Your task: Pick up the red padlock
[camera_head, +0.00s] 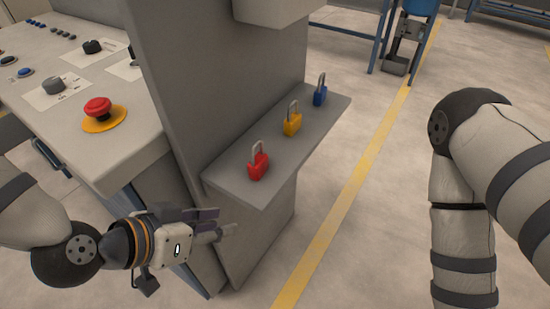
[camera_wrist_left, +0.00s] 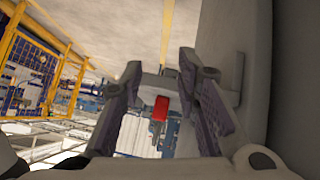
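The red padlock (camera_head: 258,166) stands upright with its shackle up, near the front end of a grey shelf (camera_head: 226,172). My left gripper (camera_head: 217,222) is in front of and below the shelf end, apart from the padlock. In the left wrist view its two fingers (camera_wrist_left: 160,66) are spread with nothing between them. The red padlock (camera_wrist_left: 161,108) shows in the gap between the fingers, farther off, with its shackle pointing down in that picture. My right arm is at the right of the head view; its gripper is out of the picture.
A yellow padlock (camera_head: 292,124) and a blue padlock (camera_head: 320,95) stand farther back on the shelf. A grey upright panel (camera_head: 215,80) rises along the shelf's left side. A control desk with a red emergency button (camera_head: 98,108) is at left. Open floor lies right of the shelf.

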